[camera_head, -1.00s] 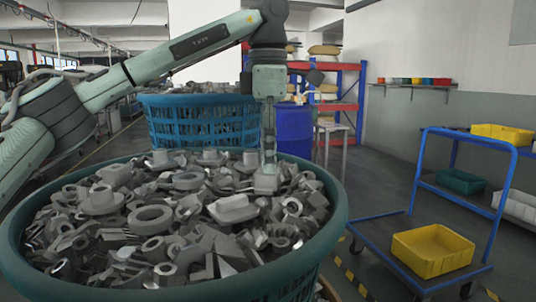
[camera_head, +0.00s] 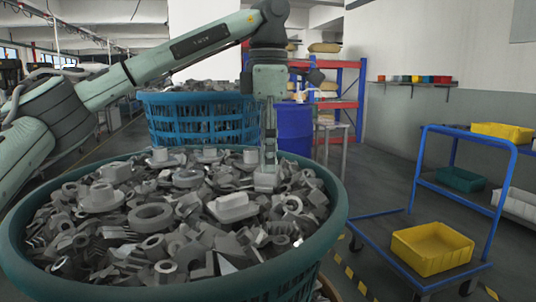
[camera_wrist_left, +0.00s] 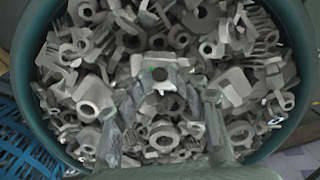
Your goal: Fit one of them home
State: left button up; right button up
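A large teal-rimmed basket (camera_head: 330,232) in the front is heaped with grey metal parts (camera_head: 152,217), among them rings, flanges, blocks and brackets. My left gripper (camera_head: 268,168) points straight down into the right rear of this heap. A pale block-like part (camera_head: 266,181) is right at its fingertips. In the left wrist view, the fingers of my left gripper (camera_wrist_left: 165,98) come up from the bottom, with a part with a round hole (camera_wrist_left: 160,74) near the tips. Whether the fingers press on it is unclear. My right gripper is out of view.
A blue basket (camera_head: 185,121) of more parts stands behind, beside a blue drum (camera_head: 295,130). To the right, a blue trolley (camera_head: 385,262) carries a yellow bin (camera_head: 432,248). A wall shelf (camera_head: 412,84) holds small coloured bins. Floor between basket and trolley is open.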

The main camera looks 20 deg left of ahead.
pick_arm(q)
notch_tip(320, 180, up, 12)
dwell(0.6)
dwell(0.4)
